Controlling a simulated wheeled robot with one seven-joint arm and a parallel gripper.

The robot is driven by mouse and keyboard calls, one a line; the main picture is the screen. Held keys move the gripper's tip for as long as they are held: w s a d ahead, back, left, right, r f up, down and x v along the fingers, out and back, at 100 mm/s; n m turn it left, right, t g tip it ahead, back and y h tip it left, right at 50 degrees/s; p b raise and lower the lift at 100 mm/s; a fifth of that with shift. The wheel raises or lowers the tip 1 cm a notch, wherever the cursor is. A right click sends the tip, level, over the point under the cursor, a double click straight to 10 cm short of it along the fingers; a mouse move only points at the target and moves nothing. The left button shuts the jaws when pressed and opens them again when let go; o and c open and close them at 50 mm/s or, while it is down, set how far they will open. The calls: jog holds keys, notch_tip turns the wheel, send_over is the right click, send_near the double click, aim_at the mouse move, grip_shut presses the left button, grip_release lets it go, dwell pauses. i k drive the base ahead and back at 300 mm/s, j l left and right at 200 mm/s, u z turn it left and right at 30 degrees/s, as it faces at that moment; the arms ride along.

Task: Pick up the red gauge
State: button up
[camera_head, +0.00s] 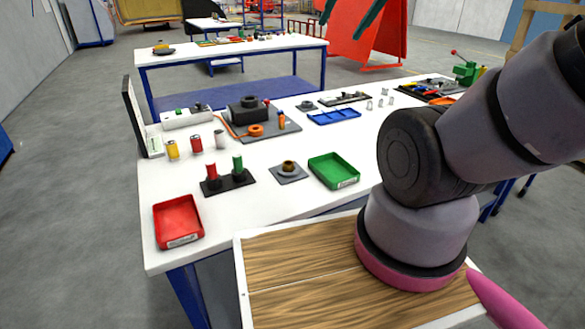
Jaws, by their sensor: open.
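The red gauge (211,171) is a short upright red cylinder. It stands in the left part of a flat black holder (226,186) on the white table. A green gauge (238,165) stands beside it in the same holder. My gripper (341,28) shows only as two dark teal fingers at the top edge of the picture. They are apart, with nothing visible between them; the rest of the gripper is out of frame. In the picture they are well above and to the right of the red gauge, not touching it.
A red tray (165,236) lies front left of the holder. A grey plate with a ring (288,170) and a green tray (347,183) lie to its right. My arm fills the right side.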

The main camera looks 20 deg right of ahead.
aim_at(212, 173)
jog(key=k+j+z, duration=0.1)
jog(key=j, duration=0.35)
jog(key=k+j+z, duration=0.15)
jog(key=k+j, duration=0.15)
jog(key=k+j+z, duration=0.1)
jog(key=k+j, duration=0.15)
jog(key=j, duration=0.25)
jog(key=i+j+z, duration=0.1)
jog(key=j, duration=0.3)
jog(key=i+j+z, duration=0.15)
jog(key=j, duration=0.25)
jog(key=i+j+z, duration=0.1)
jog(key=j, duration=0.35)
